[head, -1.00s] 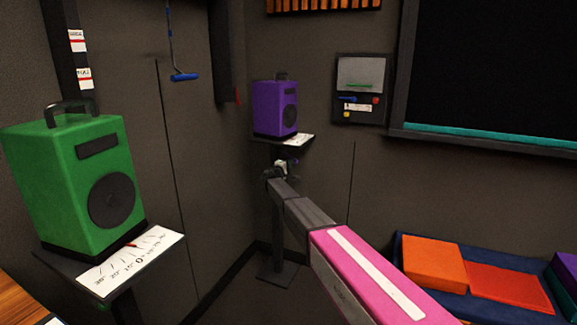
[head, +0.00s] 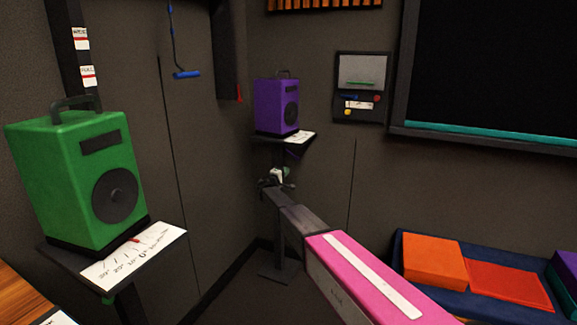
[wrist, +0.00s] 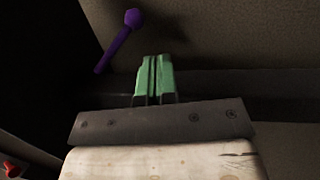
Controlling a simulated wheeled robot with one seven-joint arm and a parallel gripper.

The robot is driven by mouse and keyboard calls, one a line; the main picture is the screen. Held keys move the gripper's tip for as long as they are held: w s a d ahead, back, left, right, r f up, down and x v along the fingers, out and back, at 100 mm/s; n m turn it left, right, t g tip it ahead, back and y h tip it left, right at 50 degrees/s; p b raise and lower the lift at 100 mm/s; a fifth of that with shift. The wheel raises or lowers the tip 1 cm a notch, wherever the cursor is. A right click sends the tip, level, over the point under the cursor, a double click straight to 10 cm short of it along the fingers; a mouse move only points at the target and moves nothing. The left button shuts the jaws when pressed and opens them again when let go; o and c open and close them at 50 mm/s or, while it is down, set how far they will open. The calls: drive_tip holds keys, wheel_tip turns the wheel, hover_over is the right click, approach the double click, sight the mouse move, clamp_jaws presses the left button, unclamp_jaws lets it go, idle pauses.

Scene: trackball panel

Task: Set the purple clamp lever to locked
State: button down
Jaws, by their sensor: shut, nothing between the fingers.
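The purple clamp lever (wrist: 118,42) shows in the wrist view at the upper left, a thin tilted shaft with a round knob at its upper end. In the head view a small bit of the lever (head: 293,155) shows under the shelf (head: 270,138) that bears the purple speaker. My gripper (wrist: 153,62) has green fingers that are shut with nothing between them. In the wrist view the lever is left of the fingertips and apart from them. In the head view my gripper (head: 277,175) is below the shelf, in front of its post. I cannot read the lever's locked marking.
The purple speaker (head: 276,105) stands on the shelf beside a white marked card (head: 300,137). A green speaker (head: 75,180) stands on a nearer shelf at left with a dial card (head: 135,258). A blue bench with orange cushions (head: 432,262) is at right. Walls meet close behind the post.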

sight(292, 154)
drive_tip(key=s+a+f, duration=0.3)
drive_tip(key=s+f, duration=0.1)
drive_tip(key=s+d+r+m+t, duration=0.2)
drive_tip(key=s+r+m+t, duration=0.3)
drive_tip(key=m, duration=1.1)
drive_tip(key=w+d+r+g, duration=0.1)
drive_tip(key=w+d+r, duration=0.2)
drive_tip(key=w, duration=0.9)
drive_tip(key=shift+w+d+r+g, duration=0.2)
drive_tip(key=shift+d+g, duration=0.1)
drive_tip(key=shift+d, duration=0.8)
